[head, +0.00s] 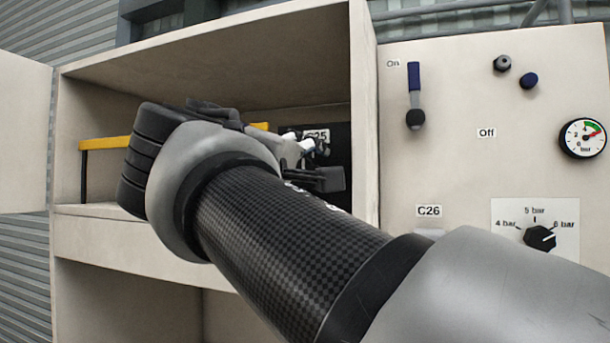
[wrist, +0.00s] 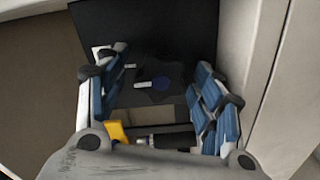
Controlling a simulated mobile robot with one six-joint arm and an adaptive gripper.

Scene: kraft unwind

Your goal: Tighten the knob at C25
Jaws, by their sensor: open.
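The C25 label (head: 318,135) shows on a dark panel (head: 341,160) inside the upper compartment of the cabinet. My gripper (head: 318,162) is inside that compartment, in front of the panel, and hides most of the area under the label. In the wrist view my gripper (wrist: 163,75) is open, with blue-padded fingers left and right. No contact is visible.
The cabinet's right wall (head: 364,120) stands close to my gripper. A yellow bar (head: 105,143) runs inside the compartment. The open door (head: 25,135) is at left. The right panel holds a blue-handled lever (head: 414,95), a gauge (head: 583,138) and a pressure selector (head: 540,238).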

